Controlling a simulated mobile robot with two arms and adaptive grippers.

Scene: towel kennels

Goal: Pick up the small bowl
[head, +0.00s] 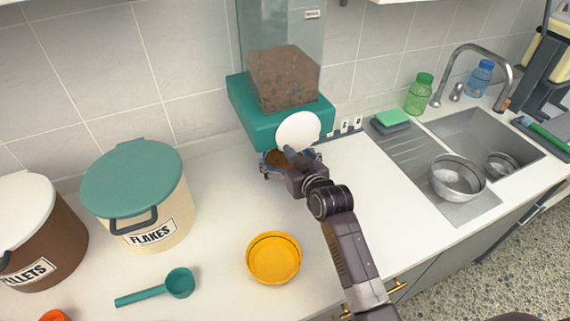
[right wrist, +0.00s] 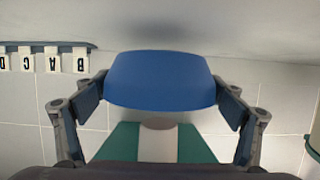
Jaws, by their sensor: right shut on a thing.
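My right gripper (head: 291,171) reaches in under the dispenser and is shut on a small blue bowl (right wrist: 160,82). In the right wrist view the bowl sits between the two fingers (right wrist: 162,106), touched on both sides. In the head view the bowl is mostly hidden by the gripper and a white disc, and brown kibble (head: 277,158) shows in it. A wider yellow bowl (head: 273,265) stands empty on the counter. My left gripper is not in view.
The teal dispenser (head: 245,108) with its white disc (head: 298,131) is at the back. A flakes bin (head: 165,208), a pellets bin (head: 55,232) and a teal scoop (head: 178,283) are left. Metal bowls (head: 457,190) are at the sink, right. Counter between is clear.

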